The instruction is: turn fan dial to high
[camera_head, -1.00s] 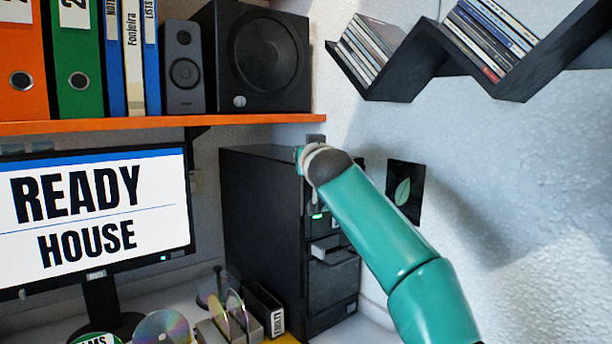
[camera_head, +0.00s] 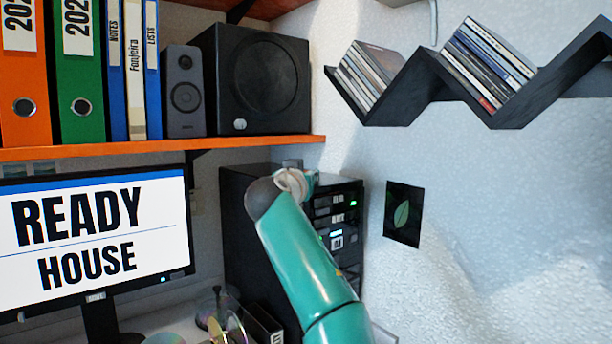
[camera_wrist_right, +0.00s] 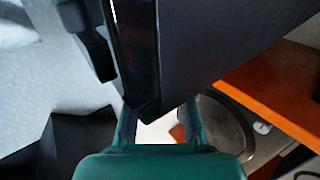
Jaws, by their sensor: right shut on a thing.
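The black computer tower (camera_head: 250,215) stands below the orange shelf, its front panel (camera_head: 345,215) showing small lights and a display. I cannot make out the fan dial. My right gripper (camera_head: 308,180) is at the upper front of the tower, mostly hidden behind my teal wrist. In the right wrist view its two dark fingers (camera_wrist_right: 158,122) reach behind the lower corner of a large dark panel (camera_wrist_right: 190,45). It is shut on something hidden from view. My left gripper is not in view.
The orange shelf (camera_head: 225,147) with binders and a speaker (camera_head: 265,80) runs above the tower. A monitor (camera_head: 95,235) stands left. A black zigzag shelf (camera_head: 400,100) with discs hangs on the right wall. Loose discs lie low in front of the tower.

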